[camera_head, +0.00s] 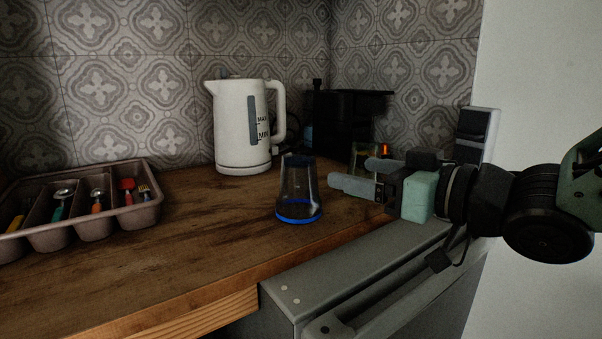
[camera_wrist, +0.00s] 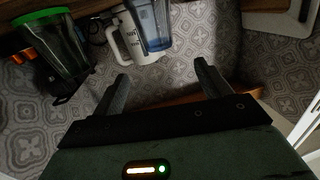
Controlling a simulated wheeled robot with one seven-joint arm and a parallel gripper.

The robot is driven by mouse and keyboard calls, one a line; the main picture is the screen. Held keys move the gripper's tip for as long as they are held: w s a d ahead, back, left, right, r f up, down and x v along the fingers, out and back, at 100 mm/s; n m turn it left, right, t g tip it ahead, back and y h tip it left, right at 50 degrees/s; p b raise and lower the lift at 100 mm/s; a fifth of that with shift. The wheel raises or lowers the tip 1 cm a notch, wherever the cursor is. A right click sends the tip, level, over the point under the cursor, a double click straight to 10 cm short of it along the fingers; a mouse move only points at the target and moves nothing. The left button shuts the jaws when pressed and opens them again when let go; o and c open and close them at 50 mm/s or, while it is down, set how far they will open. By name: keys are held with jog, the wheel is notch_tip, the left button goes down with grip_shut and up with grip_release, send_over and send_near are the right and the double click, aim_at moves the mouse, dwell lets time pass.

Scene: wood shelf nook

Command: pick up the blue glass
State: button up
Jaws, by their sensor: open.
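The blue glass (camera_head: 298,188) stands upright on the wooden counter, clear and tapered with a bright blue band at its base. My gripper (camera_head: 352,172) is just to its right, with its fingers pointing left towards the glass. The fingers are open and empty, apart from the glass. In the wrist view the blue glass (camera_wrist: 152,22) shows at the top edge, partly cut off, ahead of my open gripper (camera_wrist: 162,69) and roughly between the lines of its two fingers.
A white kettle (camera_head: 240,128) stands behind the glass, left of a black appliance (camera_head: 348,115). A green-tinted glass (camera_wrist: 52,42) is left in the wrist view. A cutlery tray (camera_head: 93,220) is on the left. The counter's front edge (camera_head: 190,302) is nearby; counter left of the glass is clear.

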aim_at(291, 153)
jog(key=p+x, duration=0.5)
jog(key=p, duration=0.6)
jog(key=shift+w+a+r, duration=0.1)
jog(key=shift+a+r, duration=0.05)
jog(key=shift+r, duration=0.05)
jog(key=x, duration=0.4)
jog(key=shift+f+b, duration=0.25)
jog(key=shift+b, duration=0.1)
jog(key=shift+p+x, duration=0.4)
jog(key=shift+x, duration=2.65)
jog(key=c, duration=1.2)
jog(key=shift+r, duration=0.1)
notch_tip(291, 153, up, 10)
jog(key=shift+p, duration=0.45)
